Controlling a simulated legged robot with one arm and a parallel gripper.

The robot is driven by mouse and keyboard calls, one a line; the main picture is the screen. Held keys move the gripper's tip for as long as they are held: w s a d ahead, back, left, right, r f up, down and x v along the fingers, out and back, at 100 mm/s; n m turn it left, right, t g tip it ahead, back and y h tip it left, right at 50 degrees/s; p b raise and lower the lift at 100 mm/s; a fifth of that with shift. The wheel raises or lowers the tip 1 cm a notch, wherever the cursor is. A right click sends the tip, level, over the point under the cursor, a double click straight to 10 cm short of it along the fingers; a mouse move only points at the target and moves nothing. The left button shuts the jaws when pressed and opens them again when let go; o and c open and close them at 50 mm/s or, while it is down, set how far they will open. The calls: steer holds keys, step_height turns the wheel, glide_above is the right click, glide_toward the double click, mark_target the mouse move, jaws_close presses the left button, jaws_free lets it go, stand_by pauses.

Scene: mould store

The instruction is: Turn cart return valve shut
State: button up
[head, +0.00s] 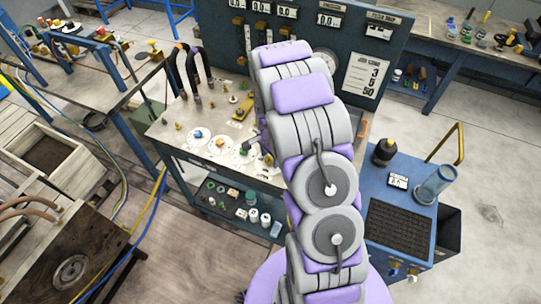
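A blue cart (385,239) with a yellow push handle (446,143) stands to the right of my arm. My purple and grey arm rises through the middle of the view and covers part of the cart's left side. My gripper cannot be made out; the upper arm hides that area.
A workbench (175,128) with round plates and small fittings stands left of my arm, below a dark gauge panel (345,50). The cart top holds a black mat (398,229) and a clear cylinder (434,184). Hoses (123,190) hang at left. Floor right of the cart is clear.

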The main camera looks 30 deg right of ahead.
steer(key=shift+a, duration=0.3)
steer(key=c, duration=1)
steer(key=shift+r, duration=0.1)
steer(key=shift+n, duration=0.3)
steer(key=n+p, duration=0.2)
steer(key=shift+w+r+n, duration=0.1)
steer(key=shift+n, duration=0.2)
steer(key=n+p, duration=0.2)
steer(key=n, duration=0.3)
steer(key=shift+d+n, duration=0.1)
steer(key=shift+n, duration=0.2)
steer(key=n+p, duration=0.1)
steer(key=n, duration=0.3)
steer(key=shift+w, duration=0.1)
steer(key=n+p, duration=0.1)
steer(key=n, duration=0.4)
steer(key=shift+p, duration=0.3)
